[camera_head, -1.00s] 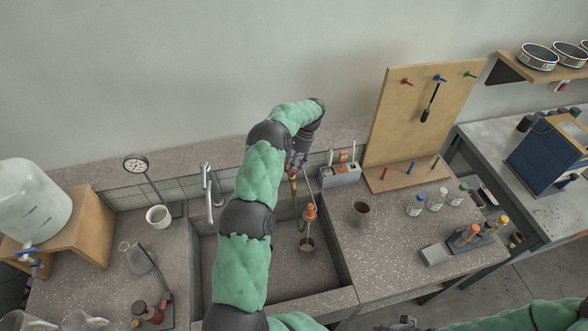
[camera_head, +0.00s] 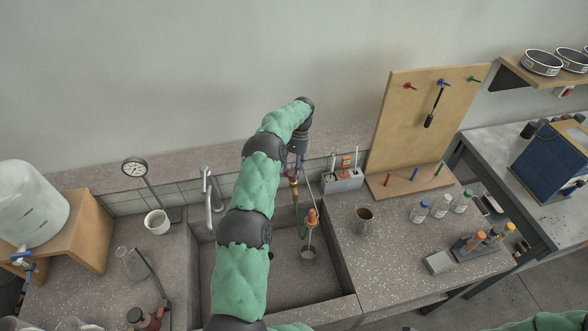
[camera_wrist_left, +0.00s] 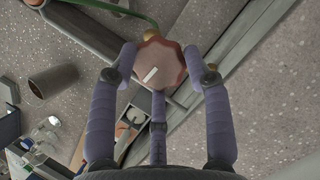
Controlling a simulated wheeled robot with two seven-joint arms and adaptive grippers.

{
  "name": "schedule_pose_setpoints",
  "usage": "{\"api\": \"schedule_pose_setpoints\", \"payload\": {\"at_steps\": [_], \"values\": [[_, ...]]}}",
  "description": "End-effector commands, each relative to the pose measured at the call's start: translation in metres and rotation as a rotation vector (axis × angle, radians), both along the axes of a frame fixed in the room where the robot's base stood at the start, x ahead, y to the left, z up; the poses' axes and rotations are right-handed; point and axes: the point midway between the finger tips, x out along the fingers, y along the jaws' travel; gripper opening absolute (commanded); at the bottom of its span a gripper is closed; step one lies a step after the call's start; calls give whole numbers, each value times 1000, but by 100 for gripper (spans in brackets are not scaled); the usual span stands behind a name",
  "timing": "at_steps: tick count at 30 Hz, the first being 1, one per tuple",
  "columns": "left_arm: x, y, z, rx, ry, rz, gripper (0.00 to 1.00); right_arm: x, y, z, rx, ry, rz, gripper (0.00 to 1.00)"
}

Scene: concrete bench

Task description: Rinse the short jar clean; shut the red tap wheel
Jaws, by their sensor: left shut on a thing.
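My left gripper (camera_head: 294,172) is at the back edge of the sink, at the top of a brass-coloured fitting. In the left wrist view its fingers (camera_wrist_left: 165,75) are shut around a dull red, scalloped tap wheel (camera_wrist_left: 161,65) with a white mark on its face. In the head view the wheel is mostly hidden by the gripper. A small greyish jar (camera_head: 308,254) is in the sink below an orange piece (camera_head: 312,217); I cannot tell whether it is clean. A brownish short cup-like jar (camera_head: 364,214) stands on the counter right of the sink. My right gripper is out of view.
A curved metal faucet (camera_head: 209,190) stands at the sink's back left. A grey holder (camera_head: 343,181), a pegboard (camera_head: 425,110) and several bottles stand to the right. The sink floor is mostly clear.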

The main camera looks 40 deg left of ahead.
Motion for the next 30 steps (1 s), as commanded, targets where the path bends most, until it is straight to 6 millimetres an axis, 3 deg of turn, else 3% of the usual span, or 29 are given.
{"api": "schedule_pose_setpoints", "payload": {"at_steps": [10,11,13,24,30], "values": [[-2,-4,-5,-9,10,-2,17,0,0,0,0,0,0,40],[-2,-4,-5,-9,10,-2,58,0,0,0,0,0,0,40],[-2,-4,-5,-9,9,-2,76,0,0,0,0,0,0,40],[0,-1,0,-2,2,-1,76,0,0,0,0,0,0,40],[9,2,21,-1,-1,-1,76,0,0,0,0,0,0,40]]}}
